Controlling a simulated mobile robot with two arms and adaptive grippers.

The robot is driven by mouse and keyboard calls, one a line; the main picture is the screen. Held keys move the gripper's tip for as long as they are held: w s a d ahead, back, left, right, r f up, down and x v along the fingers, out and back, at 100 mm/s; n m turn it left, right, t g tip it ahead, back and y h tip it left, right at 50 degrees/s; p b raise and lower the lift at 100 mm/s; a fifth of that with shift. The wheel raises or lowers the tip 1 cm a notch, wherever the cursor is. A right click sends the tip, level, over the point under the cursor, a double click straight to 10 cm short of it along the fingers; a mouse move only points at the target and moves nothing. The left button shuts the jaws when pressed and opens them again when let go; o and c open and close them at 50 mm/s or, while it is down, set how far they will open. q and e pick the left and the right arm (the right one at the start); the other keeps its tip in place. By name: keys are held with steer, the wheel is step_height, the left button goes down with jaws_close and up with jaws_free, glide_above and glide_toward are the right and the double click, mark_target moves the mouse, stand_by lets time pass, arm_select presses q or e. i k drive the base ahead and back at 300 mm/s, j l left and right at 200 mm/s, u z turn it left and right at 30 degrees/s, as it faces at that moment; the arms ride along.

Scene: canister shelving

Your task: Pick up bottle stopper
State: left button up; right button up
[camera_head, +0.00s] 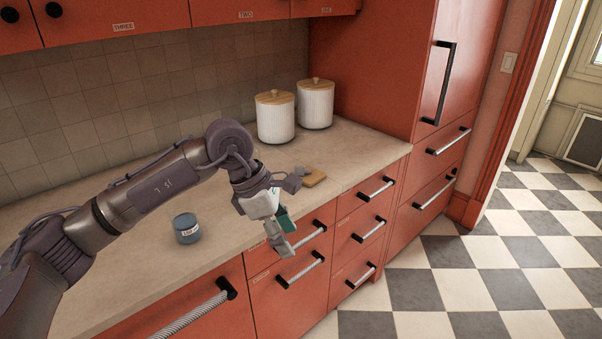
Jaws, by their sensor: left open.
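My left gripper (287,215) comes in from the left and hangs over the front edge of the counter. It is open, with its grey fingers spread apart. A teal patch shows between the fingers; I cannot tell whether it is part of the gripper or a separate thing. A small tan, flat piece (315,179) lies on the counter just beyond the gripper, with a small grey piece beside it. I cannot tell for sure whether either is the bottle stopper. My right gripper is not in view.
Two white canisters with wooden lids, one left (275,118) and one right (316,104), stand at the back. Red drawers (290,285) with protruding handles are below.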

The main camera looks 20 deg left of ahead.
mark_target(298, 171)
steer(key=i+j, duration=0.2)
steer(key=i, duration=0.3)
steer(key=i+j, duration=0.25)
steer(key=i, duration=0.2)
steer(key=i+j, duration=0.2)
steer(key=i, duration=0.3)
